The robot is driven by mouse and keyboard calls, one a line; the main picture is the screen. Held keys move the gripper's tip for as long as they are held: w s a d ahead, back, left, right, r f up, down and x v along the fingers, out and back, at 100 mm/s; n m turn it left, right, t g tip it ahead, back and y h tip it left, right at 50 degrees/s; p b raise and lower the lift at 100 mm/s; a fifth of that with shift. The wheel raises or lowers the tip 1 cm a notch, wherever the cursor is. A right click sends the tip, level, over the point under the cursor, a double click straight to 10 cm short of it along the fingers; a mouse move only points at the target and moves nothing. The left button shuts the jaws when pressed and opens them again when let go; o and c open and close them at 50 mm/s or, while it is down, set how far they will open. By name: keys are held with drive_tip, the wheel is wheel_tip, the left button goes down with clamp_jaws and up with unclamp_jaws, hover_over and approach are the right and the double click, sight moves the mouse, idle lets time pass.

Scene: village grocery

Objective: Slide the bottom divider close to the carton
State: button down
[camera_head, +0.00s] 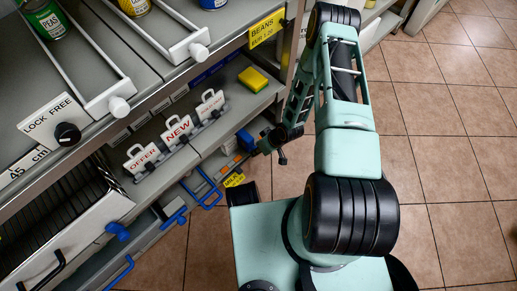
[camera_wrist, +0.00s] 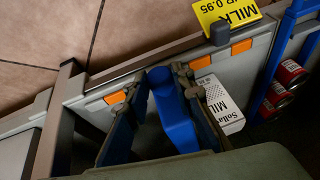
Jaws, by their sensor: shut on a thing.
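In the wrist view my gripper (camera_wrist: 163,88) reaches down to the shelf edge. Its two fingers are shut on a blue divider (camera_wrist: 172,118), one finger on each side of it. A white milk carton (camera_wrist: 228,108) with dark lettering lies just right of the right finger, so that finger sits between the divider and the carton. The divider's lower part is hidden by my gripper. In the head view my gripper (camera_head: 272,142) is at the front of the lower shelf, and a bit of blue (camera_head: 245,140) shows beside it.
A yellow milk price label (camera_wrist: 228,14) hangs at the shelf edge. More blue dividers (camera_wrist: 287,45) and red cans (camera_wrist: 292,73) are to the right of the carton. In the head view, sign holders (camera_head: 178,132) and a yellow sponge (camera_head: 253,79) are on the shelf above. The tiled floor (camera_head: 440,130) is clear.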

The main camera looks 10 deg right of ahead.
idle(0.3)
drive_tip(key=c, duration=1.7)
unclamp_jaws()
drive_tip(key=shift+o, duration=0.2)
wheel_tip(320, 180, up, 10)
